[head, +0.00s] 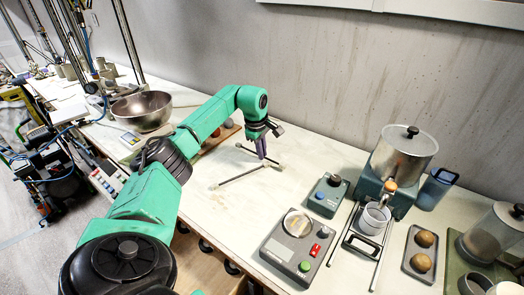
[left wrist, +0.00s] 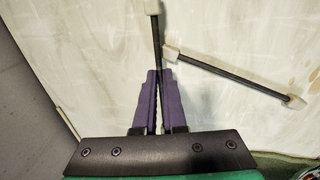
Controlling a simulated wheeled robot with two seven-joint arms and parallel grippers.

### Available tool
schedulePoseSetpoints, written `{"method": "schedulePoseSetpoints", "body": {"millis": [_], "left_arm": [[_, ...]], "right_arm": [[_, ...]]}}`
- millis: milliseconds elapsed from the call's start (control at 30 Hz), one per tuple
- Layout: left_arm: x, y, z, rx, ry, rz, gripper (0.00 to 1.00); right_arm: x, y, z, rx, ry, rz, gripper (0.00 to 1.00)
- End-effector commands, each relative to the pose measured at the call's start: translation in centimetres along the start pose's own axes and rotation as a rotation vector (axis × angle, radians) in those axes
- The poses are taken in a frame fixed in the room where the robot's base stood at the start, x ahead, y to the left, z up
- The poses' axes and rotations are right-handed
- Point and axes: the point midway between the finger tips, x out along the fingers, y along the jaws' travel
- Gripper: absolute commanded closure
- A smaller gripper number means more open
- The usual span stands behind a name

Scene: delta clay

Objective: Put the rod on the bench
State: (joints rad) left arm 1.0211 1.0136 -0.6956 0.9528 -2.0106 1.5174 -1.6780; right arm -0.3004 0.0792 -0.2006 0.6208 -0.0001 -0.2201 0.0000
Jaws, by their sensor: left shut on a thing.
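My left gripper (head: 262,155) reaches in over the pale bench (head: 318,155) with its purple fingers pointing down. In the left wrist view the fingers (left wrist: 158,72) are shut on a thin dark rod (left wrist: 157,38) with a pale end cap. The held rod (head: 246,150) is partly hidden by the fingers in the head view. It is at or just above the bench top; I cannot tell whether it touches. A second, similar rod (head: 238,178) lies on the bench close by, and also shows in the left wrist view (left wrist: 235,78). My right gripper is not in view.
A metal bowl (head: 141,110) stands on the bench at left. To the right are a small box with a blue button (head: 325,196), a grey control box (head: 298,245), a metal pot (head: 405,150) and a tray with two brown balls (head: 419,254). Bare bench surrounds the rods.

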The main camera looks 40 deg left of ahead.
Motion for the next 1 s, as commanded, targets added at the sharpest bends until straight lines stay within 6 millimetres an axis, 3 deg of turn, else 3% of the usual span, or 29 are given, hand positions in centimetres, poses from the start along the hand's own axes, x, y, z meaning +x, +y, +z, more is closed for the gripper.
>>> {"method": "schedulePoseSetpoints", "body": {"millis": [133,200,233,533,633,767,1000], "left_arm": [[0.5,-0.1,0.0,0.000,0.000,0.000,1.00],[0.4,-0.1,0.0,0.000,0.000,0.000,0.69],[0.4,-0.1,0.0,0.000,0.000,0.000,0.62],[0.3,-0.1,0.0,0.000,0.000,0.000,0.62],[-0.7,0.2,0.0,0.000,-0.001,0.001,0.62],[-3.2,0.2,-0.1,0.000,0.001,0.006,0.62],[-10.1,0.2,0.0,0.000,0.000,0.005,0.62]], "right_arm": [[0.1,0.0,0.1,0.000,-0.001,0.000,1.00],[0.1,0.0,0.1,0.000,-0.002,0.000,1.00],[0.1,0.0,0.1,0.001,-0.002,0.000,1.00],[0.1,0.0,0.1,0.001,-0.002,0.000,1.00],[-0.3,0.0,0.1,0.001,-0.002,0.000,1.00],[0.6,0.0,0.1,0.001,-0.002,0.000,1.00],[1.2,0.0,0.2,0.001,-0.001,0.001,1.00]]}}
